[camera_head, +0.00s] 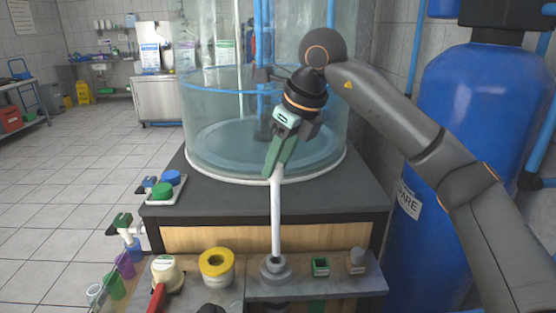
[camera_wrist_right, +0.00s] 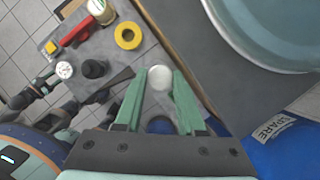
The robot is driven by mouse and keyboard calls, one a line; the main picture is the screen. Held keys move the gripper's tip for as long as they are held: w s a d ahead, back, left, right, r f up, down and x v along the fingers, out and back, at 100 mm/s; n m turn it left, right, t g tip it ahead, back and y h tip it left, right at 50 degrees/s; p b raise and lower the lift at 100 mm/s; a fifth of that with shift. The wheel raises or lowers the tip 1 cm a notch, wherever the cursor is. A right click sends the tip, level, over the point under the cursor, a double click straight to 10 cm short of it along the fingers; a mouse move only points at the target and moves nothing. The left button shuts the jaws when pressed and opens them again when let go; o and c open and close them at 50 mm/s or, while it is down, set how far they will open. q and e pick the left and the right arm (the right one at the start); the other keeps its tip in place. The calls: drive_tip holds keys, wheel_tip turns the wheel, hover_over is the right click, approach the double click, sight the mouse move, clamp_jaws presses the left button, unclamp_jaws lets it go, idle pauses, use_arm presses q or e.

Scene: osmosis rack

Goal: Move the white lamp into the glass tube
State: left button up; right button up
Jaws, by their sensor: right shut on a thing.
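The white lamp (camera_head: 276,215) is a long thin white rod standing almost upright. Its lower end meets a grey round holder (camera_head: 275,270) on the front shelf; I cannot tell whether it rests in it or just above. My right gripper (camera_head: 272,168) is shut on the lamp's upper end. In the right wrist view the lamp's round white end (camera_wrist_right: 160,77) shows between the green fingertips of the right gripper (camera_wrist_right: 160,85). A large clear glass cylinder (camera_head: 210,135), the only glass tube I can make out, stands behind the gripper.
The front shelf (camera_head: 330,284) also holds a yellow ring (camera_head: 216,262), a small green block (camera_head: 320,266), a grey capped piece (camera_head: 357,260) and a red-handled item (camera_head: 158,298). A blue tank (camera_head: 465,110) stands at the right. Open tiled floor (camera_head: 75,160) lies left.

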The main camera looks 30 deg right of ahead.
drive_tip(key=shift+f, duration=0.1)
idle(0.5)
drive_tip(key=shift+f+b, duration=1.4)
drive_tip(key=shift+f, duration=0.65)
drive_tip(key=shift+f, duration=0.15)
drive_tip(key=b, duration=0.5)
hover_over(279, 238)
drive_tip(key=shift+w+f, duration=0.15)
drive_tip(key=shift+f, duration=3.2)
wheel_tip(279, 238, down, 6)
drive_tip(key=b, duration=0.4)
drive_tip(key=shift+r, duration=0.2)
drive_tip(key=shift+f+b, duration=0.55)
drive_tip(key=shift+f, duration=0.25)
drive_tip(key=shift+f, duration=0.25)
